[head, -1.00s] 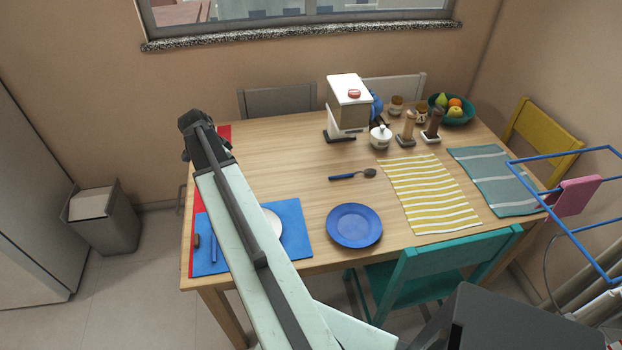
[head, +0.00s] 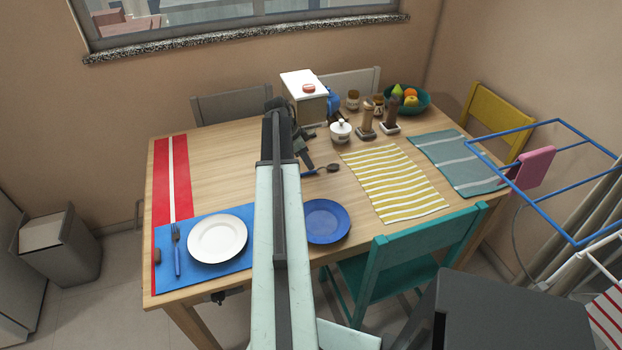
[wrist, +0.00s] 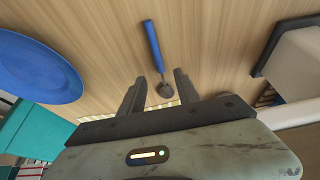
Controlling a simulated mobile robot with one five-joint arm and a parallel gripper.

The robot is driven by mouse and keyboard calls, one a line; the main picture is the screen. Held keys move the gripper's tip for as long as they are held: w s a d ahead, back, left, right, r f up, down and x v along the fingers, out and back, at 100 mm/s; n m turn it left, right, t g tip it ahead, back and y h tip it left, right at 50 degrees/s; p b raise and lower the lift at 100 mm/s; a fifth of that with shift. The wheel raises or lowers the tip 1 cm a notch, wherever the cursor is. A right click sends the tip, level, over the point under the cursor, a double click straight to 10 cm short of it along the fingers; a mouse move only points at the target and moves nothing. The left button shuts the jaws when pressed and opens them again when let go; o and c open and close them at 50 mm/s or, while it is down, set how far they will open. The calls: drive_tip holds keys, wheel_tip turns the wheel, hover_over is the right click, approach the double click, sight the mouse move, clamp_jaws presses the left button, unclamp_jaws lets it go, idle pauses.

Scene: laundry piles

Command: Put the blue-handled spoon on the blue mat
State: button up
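The blue-handled spoon (head: 332,168) lies on the wooden table, between the blue plate and the white canister. It also shows in the wrist view (wrist: 152,45), its grey bowl towards my gripper. My gripper (wrist: 160,76) is open, with a finger on either side of the spoon's bowl end and nothing held. In the head view my gripper (head: 304,158) hangs over the table beside the spoon and hides part of its handle. The blue mat (head: 236,272) lies at the table's front left. A white plate (head: 217,238) and a blue-handled fork (head: 176,250) lie on it.
A blue plate (head: 326,222) lies in front of the spoon. Behind are a white-topped canister (head: 304,90), a white sugar pot (head: 340,132) and mills. A yellow striped mat (head: 394,183) is to the right, a red runner (head: 161,190) to the left. A teal chair (head: 420,250) stands in front.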

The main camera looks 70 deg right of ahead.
sight(316, 171)
drive_tip(key=b+x, duration=0.4)
drive_tip(key=x, duration=0.1)
drive_tip(key=shift+s+f+b, duration=0.1)
drive_tip(key=shift+f+b, duration=0.05)
drive_tip(key=shift+b, duration=0.2)
drive_tip(key=shift+r, duration=0.2)
drive_tip(key=shift+d, duration=0.1)
drive_tip(key=shift+f, duration=0.15)
clamp_jaws()
